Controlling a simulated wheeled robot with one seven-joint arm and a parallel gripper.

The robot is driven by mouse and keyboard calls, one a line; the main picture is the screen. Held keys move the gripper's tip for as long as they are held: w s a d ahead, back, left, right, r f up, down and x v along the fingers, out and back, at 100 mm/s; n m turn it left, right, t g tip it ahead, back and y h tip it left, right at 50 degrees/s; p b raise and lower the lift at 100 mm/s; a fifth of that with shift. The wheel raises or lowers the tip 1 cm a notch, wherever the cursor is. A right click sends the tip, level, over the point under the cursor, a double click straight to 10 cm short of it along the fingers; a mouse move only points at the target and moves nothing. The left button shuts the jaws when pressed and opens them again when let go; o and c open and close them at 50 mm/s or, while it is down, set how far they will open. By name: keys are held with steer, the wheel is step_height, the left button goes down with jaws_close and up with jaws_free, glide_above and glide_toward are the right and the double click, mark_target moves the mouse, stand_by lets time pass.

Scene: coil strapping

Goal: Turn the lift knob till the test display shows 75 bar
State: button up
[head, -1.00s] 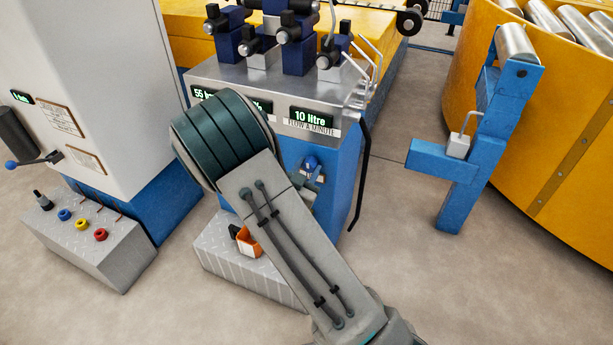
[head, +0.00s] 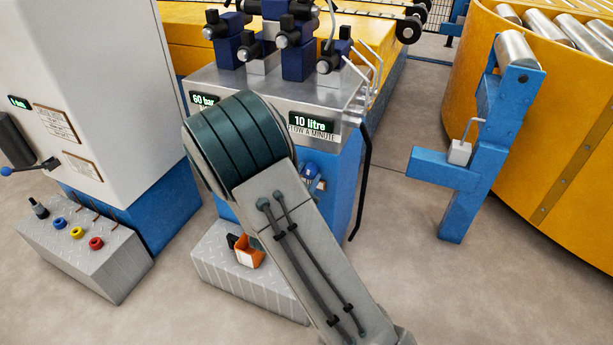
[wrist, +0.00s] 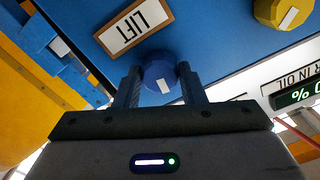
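The lift knob (wrist: 157,70) is blue with a white mark, on a blue panel beside a LIFT label (wrist: 135,27), seen upside down in the wrist view. My gripper (wrist: 160,80) has a finger against each side of the knob and is shut on it. In the head view my arm hides the gripper. A green-lit display (head: 203,99) at the left of the bench's metal top reads 60 bar; its caption is mostly covered by my arm.
A second display (head: 310,122) reads 10 litre, flow a minute. A yellow knob (wrist: 281,12) sits near the lift knob. A blue stand (head: 468,165) is on the right. A grey step box (head: 85,245) is at the left. An orange holder (head: 248,255) is low in front.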

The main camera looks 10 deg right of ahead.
steer(key=o, duration=0.3)
steer(key=shift+a, duration=0.1)
steer(key=p+v, duration=0.3)
steer(key=v, duration=1)
steer(key=shift+s+a, duration=0.2)
steer(key=shift+s, duration=0.15)
